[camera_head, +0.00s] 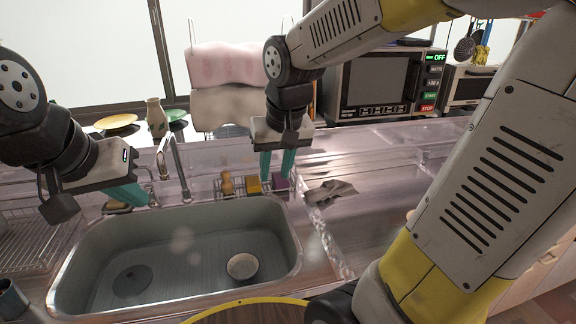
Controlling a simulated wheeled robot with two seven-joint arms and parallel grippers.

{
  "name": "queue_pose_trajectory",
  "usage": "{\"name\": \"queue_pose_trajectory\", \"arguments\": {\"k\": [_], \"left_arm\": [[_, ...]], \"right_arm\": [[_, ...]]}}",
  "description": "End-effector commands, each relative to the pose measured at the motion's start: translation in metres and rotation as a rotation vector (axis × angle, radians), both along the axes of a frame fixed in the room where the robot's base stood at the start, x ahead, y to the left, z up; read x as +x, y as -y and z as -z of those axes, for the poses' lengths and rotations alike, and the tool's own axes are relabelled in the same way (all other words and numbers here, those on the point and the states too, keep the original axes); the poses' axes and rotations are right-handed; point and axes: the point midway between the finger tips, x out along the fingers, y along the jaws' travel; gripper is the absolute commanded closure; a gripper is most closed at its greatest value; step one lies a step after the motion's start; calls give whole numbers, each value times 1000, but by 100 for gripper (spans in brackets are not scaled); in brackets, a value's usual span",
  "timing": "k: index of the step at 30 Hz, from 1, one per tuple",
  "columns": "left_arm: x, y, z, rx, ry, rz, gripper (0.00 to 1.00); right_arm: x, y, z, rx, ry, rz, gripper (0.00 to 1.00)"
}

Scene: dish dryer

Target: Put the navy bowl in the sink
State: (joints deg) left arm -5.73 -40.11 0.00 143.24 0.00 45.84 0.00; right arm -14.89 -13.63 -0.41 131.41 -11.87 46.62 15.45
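A small round bowl (242,266) sits on the floor of the grey sink (190,214), right of the drain. Its inside looks pale with a darker rim; I cannot tell for sure that it is navy. No other clearly navy bowl is in view. My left gripper (132,196) is at the sink's back left edge, with its teal fingers seen nearly edge-on, so their gap is unclear. My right gripper (276,168) hangs behind the sink's back right edge, above the small items there. Its teal fingers are apart with nothing between them.
A wire dish rack (30,245) stands left of the sink. A faucet (180,165) rises behind it. Brushes and sponges (253,185) line its back edge. A grey cloth (330,192) lies at right. A microwave (378,85) stands behind. A yellow-rimmed round surface (250,303) is in front.

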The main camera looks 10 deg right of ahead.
Motion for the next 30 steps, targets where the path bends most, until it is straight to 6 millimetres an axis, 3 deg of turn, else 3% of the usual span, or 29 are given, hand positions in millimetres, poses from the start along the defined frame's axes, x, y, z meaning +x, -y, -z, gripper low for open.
{"name": "queue_pose_trajectory", "arguments": {"k": [6, 13, 18, 30], "left_arm": [[0, 0, 0, 0, 0, 0, 100], [0, 0, 0, 0, 0, 0, 100], [0, 0, 0, 0, 0, 0, 100], [0, 0, 0, 0, 0, 0, 100]], "right_arm": [[-45, 21, -26, 73, 108, 14, 69], [-78, 30, -37, 116, 200, 16, 69], [-87, 31, -39, 126, 228, 14, 69], [-88, 31, -39, 127, 230, 13, 69]]}}
